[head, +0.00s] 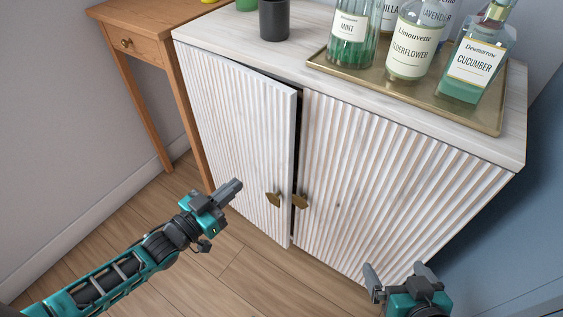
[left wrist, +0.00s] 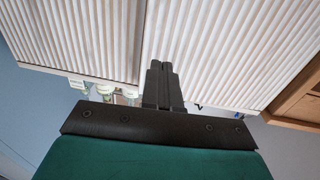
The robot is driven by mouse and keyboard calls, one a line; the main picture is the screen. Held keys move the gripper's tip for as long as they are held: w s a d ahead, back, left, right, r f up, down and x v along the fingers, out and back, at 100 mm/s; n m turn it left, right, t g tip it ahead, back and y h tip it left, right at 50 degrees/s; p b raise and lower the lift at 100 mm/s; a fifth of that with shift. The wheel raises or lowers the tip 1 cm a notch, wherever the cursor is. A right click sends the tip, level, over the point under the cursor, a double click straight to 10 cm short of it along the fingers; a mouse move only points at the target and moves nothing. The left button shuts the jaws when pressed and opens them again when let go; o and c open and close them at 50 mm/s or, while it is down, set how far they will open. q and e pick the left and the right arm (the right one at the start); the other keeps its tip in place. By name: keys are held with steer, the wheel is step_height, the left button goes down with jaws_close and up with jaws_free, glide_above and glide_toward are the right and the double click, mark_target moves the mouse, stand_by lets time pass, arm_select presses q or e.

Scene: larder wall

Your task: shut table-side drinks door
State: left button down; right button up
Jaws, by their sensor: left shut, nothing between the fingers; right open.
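The drinks cabinet has two ribbed whitewashed doors. The table-side door (head: 235,135), on the left in the head view, stands slightly ajar, with a dark gap along its free edge. It also fills the right of the left wrist view (left wrist: 225,50). My right gripper (head: 396,272) is open and empty before the other door.
A wooden side table (head: 150,30) stands left of the cabinet. On the cabinet top (head: 225,42) are a dark cup (head: 274,20) and a brass tray (head: 400,92) with several bottles. A blue surface (head: 515,235) is at right. The wooden floor (head: 165,215) in front is clear.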

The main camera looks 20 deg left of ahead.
mark_target(279, 147)
arm_select(q)
steer(key=b+x, duration=0.3)
steer(key=x, duration=1)
steer(key=shift+w, duration=0.35)
steer(key=shift+d, duration=0.1)
